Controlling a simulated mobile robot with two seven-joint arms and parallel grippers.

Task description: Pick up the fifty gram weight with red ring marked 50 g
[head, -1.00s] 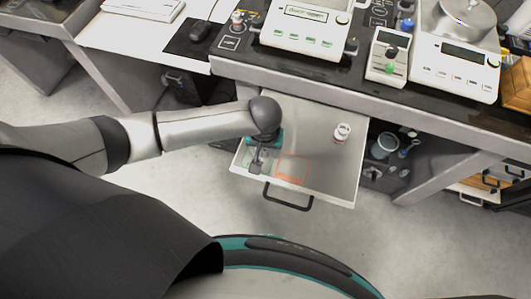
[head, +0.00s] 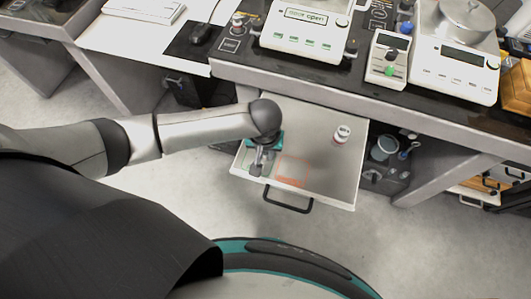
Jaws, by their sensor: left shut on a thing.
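A small white weight with a red ring (head: 341,134) stands upright in the right part of the open drawer (head: 320,175). Another small weight with a red ring (head: 237,20) stands on the bench at the top left. The markings on both are too small to read. My left gripper (head: 258,168) points down into the left part of the drawer, over a green-outlined area, well apart from the weight in the drawer. It is shut on a small grey thing, mostly hidden by the fingers, so I cannot tell what it is. My right gripper is not in view.
A balance (head: 305,28) stands on the bench above the drawer, and a second balance (head: 455,60) is at the right. A small control box (head: 387,58) sits between them. A red-orange outlined square (head: 292,170) marks the drawer floor. The drawer's middle is clear.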

